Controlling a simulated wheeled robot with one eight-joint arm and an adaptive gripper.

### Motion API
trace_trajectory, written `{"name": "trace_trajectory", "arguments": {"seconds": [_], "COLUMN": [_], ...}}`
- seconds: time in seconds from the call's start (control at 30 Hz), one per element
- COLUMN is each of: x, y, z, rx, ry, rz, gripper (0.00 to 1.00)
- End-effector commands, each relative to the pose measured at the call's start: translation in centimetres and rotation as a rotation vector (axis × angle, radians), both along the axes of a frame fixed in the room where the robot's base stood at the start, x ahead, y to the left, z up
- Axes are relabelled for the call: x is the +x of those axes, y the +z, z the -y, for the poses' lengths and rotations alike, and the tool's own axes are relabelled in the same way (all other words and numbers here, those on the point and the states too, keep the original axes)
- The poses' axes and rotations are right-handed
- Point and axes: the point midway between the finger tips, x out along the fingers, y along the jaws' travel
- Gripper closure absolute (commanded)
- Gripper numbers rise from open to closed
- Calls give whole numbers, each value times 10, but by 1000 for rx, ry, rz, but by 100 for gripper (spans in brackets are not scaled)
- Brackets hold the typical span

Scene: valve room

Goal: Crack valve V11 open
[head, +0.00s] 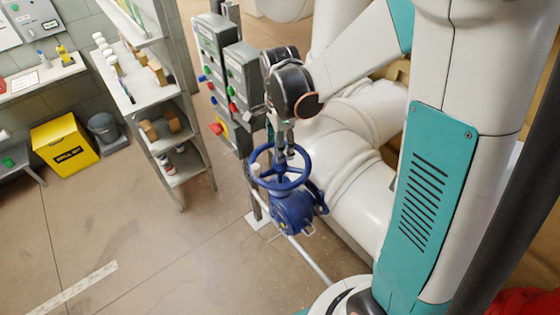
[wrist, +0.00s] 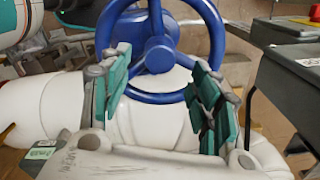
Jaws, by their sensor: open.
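A blue handwheel (head: 264,182) with spokes sits on a blue valve body (head: 293,212) beside a large white pipe. I cannot read any label marking it as V11. My gripper (head: 284,138) is above the wheel, pointing down at it, partly hidden by my wrist. In the wrist view my gripper (wrist: 161,62) is open, with one teal-padded finger on each side. The wheel (wrist: 160,98) shows between and beyond the fingers, its hub and spokes near the middle. I cannot tell whether a finger touches it. Nothing is held.
Grey control boxes (head: 242,85) with coloured buttons stand close behind and left of the valve. White pipes (head: 350,195) run to its right. A metal shelf (head: 148,100) with small items and a yellow bin (head: 65,146) are further left. The floor at lower left is clear.

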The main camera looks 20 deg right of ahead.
Motion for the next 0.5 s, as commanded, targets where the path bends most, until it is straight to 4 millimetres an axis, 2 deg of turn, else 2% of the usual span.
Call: {"name": "trace_trajectory", "arguments": {"seconds": [0.33, 0.5], "x": [0, 0], "y": [0, -8], "z": [0, 0], "rx": [0, 0], "ry": [-26, -25], "rz": [0, 0], "gripper": [43, 43]}}
